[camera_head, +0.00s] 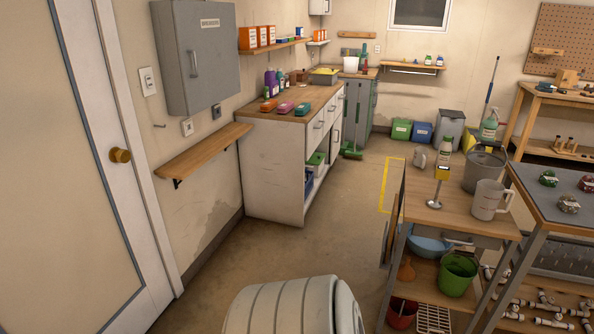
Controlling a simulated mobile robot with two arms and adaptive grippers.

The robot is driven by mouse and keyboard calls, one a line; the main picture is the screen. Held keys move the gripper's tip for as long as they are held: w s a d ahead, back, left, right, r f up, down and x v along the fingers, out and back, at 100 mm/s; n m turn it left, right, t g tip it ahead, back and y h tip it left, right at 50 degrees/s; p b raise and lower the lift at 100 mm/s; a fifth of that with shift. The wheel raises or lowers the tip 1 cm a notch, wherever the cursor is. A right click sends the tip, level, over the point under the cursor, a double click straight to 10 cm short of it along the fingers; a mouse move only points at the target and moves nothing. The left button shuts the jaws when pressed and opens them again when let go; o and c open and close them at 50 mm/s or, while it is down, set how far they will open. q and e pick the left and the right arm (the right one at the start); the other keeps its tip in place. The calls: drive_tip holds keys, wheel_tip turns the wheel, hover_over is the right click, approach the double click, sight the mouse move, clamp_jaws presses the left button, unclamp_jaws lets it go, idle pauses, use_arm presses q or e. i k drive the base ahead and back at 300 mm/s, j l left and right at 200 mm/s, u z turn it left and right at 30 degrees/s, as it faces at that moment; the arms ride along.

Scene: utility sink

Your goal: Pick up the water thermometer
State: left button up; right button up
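A small device with a yellow head (442,173), a thin stem and a round grey foot stands upright on the wooden top of a cart (420,205) at the right. It may be the water thermometer, but it is too small to be sure. A spray or squeeze bottle (447,146) shows just behind it. A grey jug (489,200) stands to its right on the same top. Neither of my grippers is in view.
The cart's lower shelves hold a blue basin (430,246), a green bucket (457,274) and a red bucket (402,313). A grey-topped table (550,205) adjoins at the right. A white cabinet (275,175) stands along the left wall. The floor (335,230) between cabinet and cart is clear.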

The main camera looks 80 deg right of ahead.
sight(441, 173)
drive_tip(key=z, duration=3.7)
drive_tip(key=i+l+u, duration=0.15)
drive_tip(key=i, duration=0.2)
drive_tip(key=i+l+u, duration=0.15)
drive_tip(key=i, duration=0.25)
